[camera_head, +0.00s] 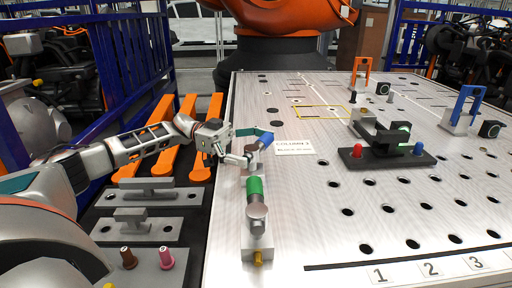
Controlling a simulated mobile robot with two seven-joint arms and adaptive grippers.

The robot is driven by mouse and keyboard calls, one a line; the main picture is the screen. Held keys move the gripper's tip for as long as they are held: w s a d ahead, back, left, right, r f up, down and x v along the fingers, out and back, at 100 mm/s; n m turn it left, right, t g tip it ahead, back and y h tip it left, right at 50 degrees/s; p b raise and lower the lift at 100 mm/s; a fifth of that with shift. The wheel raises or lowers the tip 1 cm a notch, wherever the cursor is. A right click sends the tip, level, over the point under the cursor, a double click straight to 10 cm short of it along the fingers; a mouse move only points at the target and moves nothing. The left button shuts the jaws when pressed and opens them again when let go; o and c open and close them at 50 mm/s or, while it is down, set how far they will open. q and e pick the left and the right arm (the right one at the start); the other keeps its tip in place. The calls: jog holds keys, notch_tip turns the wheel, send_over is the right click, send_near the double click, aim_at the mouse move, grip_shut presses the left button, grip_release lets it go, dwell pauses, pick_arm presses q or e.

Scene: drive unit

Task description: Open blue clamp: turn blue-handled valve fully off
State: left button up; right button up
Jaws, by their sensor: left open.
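The blue-handled valve (265,140) stands at the left edge of the perforated metal table; its blue end tilts up to the right. My left gripper (256,146) comes in from the left and is open at this valve. One finger lies behind the blue end and the other in front, near the grey valve body; I cannot tell whether they touch it. The gripper hides part of the valve. A similar valve with a green handle (254,186) stands just in front of it. My right gripper is not in view.
A "COLUMN" label (295,148) lies right of the valve. A dark clamp fixture (386,146) with red and blue knobs sits mid-table. A blue arched handle (468,104) and an orange one (361,70) stand farther back. Grey blocks (150,190) lie left of the table.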

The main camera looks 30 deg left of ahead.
pick_arm(q)
jog(key=a, duration=0.4)
jog(key=s+a, duration=0.1)
jog(key=a, duration=0.7)
jog(key=shift+s, duration=0.2)
